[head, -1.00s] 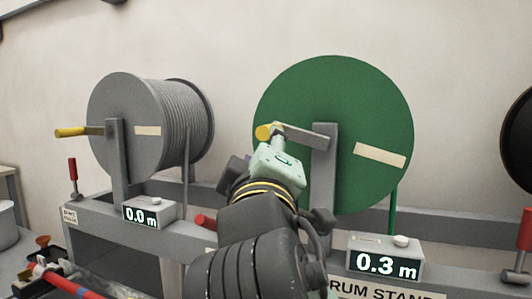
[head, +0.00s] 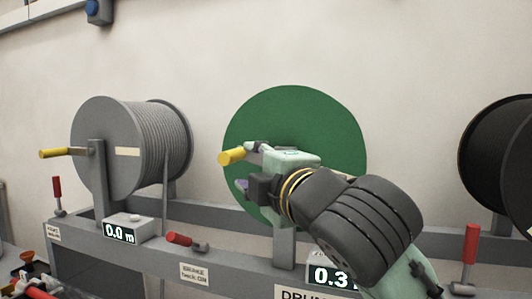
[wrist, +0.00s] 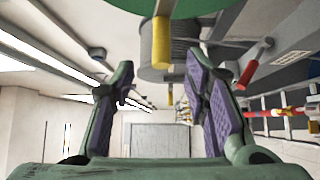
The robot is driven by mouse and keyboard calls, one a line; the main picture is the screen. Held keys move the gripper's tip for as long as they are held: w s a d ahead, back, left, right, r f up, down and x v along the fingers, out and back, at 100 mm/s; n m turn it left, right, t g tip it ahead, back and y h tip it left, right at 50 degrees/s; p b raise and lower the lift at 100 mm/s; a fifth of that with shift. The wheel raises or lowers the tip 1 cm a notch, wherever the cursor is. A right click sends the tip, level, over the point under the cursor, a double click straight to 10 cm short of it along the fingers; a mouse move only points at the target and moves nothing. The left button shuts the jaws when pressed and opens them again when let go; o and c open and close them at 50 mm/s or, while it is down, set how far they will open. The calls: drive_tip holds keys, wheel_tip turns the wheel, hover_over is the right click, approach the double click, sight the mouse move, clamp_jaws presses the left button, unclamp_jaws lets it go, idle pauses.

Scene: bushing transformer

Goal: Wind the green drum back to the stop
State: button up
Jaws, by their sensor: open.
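The green drum (head: 290,110) stands in the middle of the head view, partly hidden by my arm. Its crank has a yellow handle (head: 232,156), pointing left. The handle also shows at the top of the wrist view (wrist: 162,40). My gripper (head: 248,167) is open at the crank, close to the handle. In the wrist view the gripper (wrist: 158,70) has its fingers spread, with the handle between and above their tips; contact cannot be told. The drum's counter (head: 332,276) reads 0.3, its right part hidden. The pale mark on the drum is hidden.
A grey drum (head: 105,125) with its own yellow handle (head: 53,153) stands left, counter (head: 120,231) at 0.0 m. A black drum (head: 500,150) stands right. A red brake lever (head: 180,239) lies low; other red levers (head: 57,195) (head: 471,245) stand upright.

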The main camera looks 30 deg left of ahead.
sight(234, 158)
drive_tip(key=p+x, duration=0.3)
drive_tip(key=x, duration=0.8)
drive_tip(key=shift+s+a+f, duration=0.1)
drive_tip(key=shift+s, duration=0.05)
drive_tip(key=shift+c, duration=0.3)
clamp_jaws()
